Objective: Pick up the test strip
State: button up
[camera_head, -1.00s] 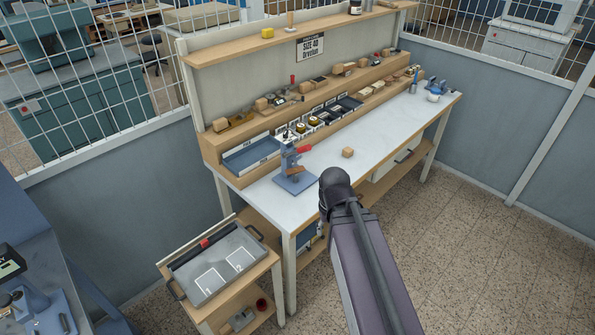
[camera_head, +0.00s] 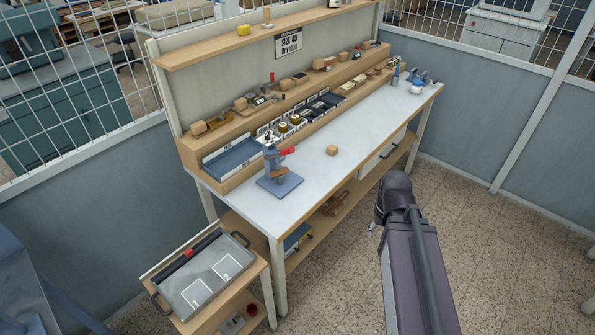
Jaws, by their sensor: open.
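I cannot make out a test strip for certain in the head view. The workbench (camera_head: 350,120) has a pale top carrying a small blue stamping press (camera_head: 279,178) with a red handle and a brown wooden block (camera_head: 332,150). My arm rises from the bottom right to a dark rounded joint, in front of the bench and over the floor.
A low cart (camera_head: 160,262) at lower left bears a grey tray (camera_head: 183,278) with two white-outlined areas marked 1 and 2. The bench's rear ledge holds blue bins (camera_head: 232,157), tape rolls and wooden blocks.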

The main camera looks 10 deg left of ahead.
aim_at(280, 171)
jog(key=z, duration=1.35)
jog(key=i, duration=1.9)
jog(key=u, duration=0.9)
